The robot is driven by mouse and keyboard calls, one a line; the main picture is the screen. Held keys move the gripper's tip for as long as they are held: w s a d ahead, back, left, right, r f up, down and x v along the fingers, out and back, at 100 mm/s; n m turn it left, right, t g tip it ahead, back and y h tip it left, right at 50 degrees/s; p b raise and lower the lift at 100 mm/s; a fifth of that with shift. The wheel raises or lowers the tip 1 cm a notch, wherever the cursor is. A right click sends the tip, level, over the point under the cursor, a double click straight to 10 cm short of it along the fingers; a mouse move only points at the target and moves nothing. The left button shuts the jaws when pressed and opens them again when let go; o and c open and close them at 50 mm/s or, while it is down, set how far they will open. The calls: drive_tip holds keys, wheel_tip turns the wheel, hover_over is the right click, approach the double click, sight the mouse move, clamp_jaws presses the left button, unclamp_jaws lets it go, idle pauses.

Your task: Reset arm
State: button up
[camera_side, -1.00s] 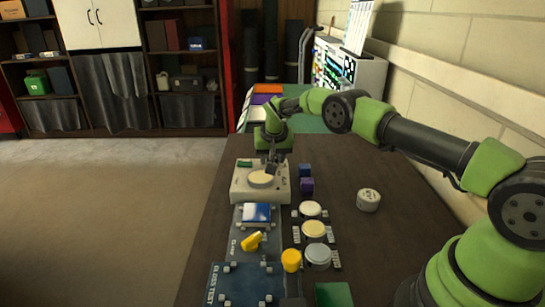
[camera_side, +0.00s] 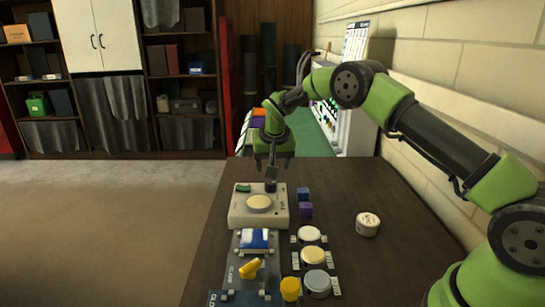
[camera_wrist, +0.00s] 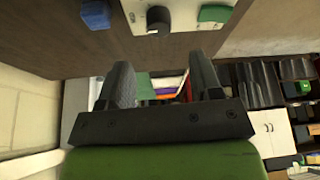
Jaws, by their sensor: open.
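My gripper (camera_side: 272,168) hangs fingers down above the far edge of a white box device (camera_side: 240,216), apart from it. Its jaws are open and empty; both dark fingers also show in the wrist view (camera_wrist: 161,78). The device has a round cream pad (camera_side: 259,203), a green button (camera_side: 243,188) and a dark knob (camera_side: 271,185). In the wrist view, the knob (camera_wrist: 158,16) and green button (camera_wrist: 214,13) lie beyond the fingertips.
A blue block (camera_side: 303,194) and a purple block (camera_side: 305,209) stand right of the device. A round tin (camera_side: 367,224) is farther right. Round pads, a yellow piece (camera_side: 250,268) and a yellow cup (camera_side: 290,288) are in front. The right side of the table is mostly clear.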

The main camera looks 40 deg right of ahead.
drive_tip(key=shift+v, duration=1.1)
drive_tip(key=s+a+r+n+t+y, duration=0.1)
drive_tip(key=s+a+r, duration=0.2)
drive_tip(key=s+r, duration=0.35)
drive_tip(key=s+a+r+t+y, duration=0.1)
drive_tip(key=s+a+r, duration=0.25)
drive_tip(key=r, duration=0.55)
drive_tip(key=s+a+n+y, duration=0.1)
drive_tip(key=s+a, duration=0.1)
drive_tip(key=s, duration=0.9)
drive_tip(key=s+a+r+n+t+y, duration=0.1)
drive_tip(key=s+a, duration=0.2)
drive_tip(key=s, duration=0.8)
drive_tip(key=shift+s+a+t+y, duration=0.25)
drive_tip(key=shift+a+t+y, duration=0.05)
drive_tip(key=shift+y, duration=0.1)
drive_tip(key=shift+o, duration=0.2)
drive_tip(key=shift+r, duration=0.1)
drive_tip(key=shift+w+n, duration=0.1)
drive_tip(key=shift+n, duration=0.2)
